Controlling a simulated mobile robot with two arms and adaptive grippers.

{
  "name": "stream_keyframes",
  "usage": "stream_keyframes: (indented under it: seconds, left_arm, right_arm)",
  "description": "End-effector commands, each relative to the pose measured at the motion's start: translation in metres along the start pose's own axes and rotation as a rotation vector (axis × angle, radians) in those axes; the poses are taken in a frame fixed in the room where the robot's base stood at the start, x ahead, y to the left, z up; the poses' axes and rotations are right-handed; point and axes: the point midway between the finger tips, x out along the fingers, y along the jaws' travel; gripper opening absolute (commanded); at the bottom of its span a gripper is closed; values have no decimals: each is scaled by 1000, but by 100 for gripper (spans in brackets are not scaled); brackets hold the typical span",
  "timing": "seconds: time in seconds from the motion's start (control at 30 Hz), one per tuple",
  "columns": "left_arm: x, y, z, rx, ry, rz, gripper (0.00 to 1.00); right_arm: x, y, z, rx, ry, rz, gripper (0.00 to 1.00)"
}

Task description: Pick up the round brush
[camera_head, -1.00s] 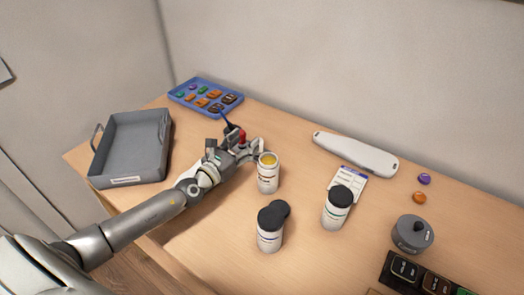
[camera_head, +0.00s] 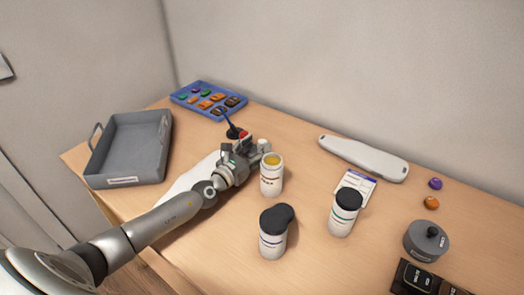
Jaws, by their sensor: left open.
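A small dark item with a thin upright blue-black stem (camera_head: 232,130) stands behind my left gripper. It looks like the round brush, but it is too small and partly covered to be sure. My left gripper (camera_head: 252,147) is open, low over the table, just in front of it and beside the open white jar (camera_head: 271,180). A red piece shows at the gripper's far side; I cannot tell what it belongs to. I see nothing held between the fingers. My right gripper is out of view.
A grey tray (camera_head: 128,181) stands at left, a blue sorting tray (camera_head: 184,101) at the back. Black-lidded jars (camera_head: 272,243) (camera_head: 343,221), a card (camera_head: 366,182), a pale insole-shaped piece (camera_head: 330,146) and a grey lidded pot (camera_head: 424,246) lie to the right. The front middle is clear.

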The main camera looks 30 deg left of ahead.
Motion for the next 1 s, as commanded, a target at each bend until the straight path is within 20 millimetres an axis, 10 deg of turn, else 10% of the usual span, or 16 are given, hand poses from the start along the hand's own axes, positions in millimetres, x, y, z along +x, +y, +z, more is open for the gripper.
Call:
stream_keyframes:
  seconds: [0.57, 1.0]
  left_arm:
    - [33, 0, 0, 0, 1, 0, 55]
    - [32, 0, 0, 0, 0, 0, 4]
  right_arm:
    - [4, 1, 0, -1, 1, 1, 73]
    - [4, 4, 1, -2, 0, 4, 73]
